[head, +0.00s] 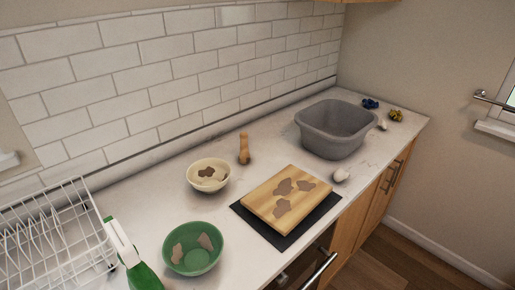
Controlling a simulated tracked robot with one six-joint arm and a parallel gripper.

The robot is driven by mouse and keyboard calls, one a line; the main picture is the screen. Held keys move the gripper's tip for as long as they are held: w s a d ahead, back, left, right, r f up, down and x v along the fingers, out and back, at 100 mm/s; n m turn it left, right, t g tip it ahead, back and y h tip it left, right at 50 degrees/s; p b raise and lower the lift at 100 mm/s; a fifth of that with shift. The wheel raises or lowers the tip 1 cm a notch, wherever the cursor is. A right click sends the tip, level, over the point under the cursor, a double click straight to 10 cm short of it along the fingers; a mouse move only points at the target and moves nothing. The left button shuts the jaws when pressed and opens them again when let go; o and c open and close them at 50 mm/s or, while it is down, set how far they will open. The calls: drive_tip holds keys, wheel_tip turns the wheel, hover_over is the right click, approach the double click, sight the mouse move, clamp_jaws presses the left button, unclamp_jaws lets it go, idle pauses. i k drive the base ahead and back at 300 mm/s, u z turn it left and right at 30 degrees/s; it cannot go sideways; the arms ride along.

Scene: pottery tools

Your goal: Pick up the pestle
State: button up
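A small upright wooden piece (244,149), light brown with a darker base, stands on the counter near the tiled wall. It looks like the pestle, though it is small in the picture. It stands just behind and to the right of a cream bowl (194,184), with a small gap between them. Nothing covers it. My gripper is not in view.
The cream bowl and a green bowl (183,268) hold brown shards. A wooden board (262,203) with shards lies on a black mat (283,242). A grey basin (333,146), white rack (60,215) and green-and-white bottle (143,276) flank the counter. Small white item (341,175).

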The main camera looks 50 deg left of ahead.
sight(244, 157)
drive_tip(key=i, duration=2.65)
drive_tip(key=u, duration=2.45)
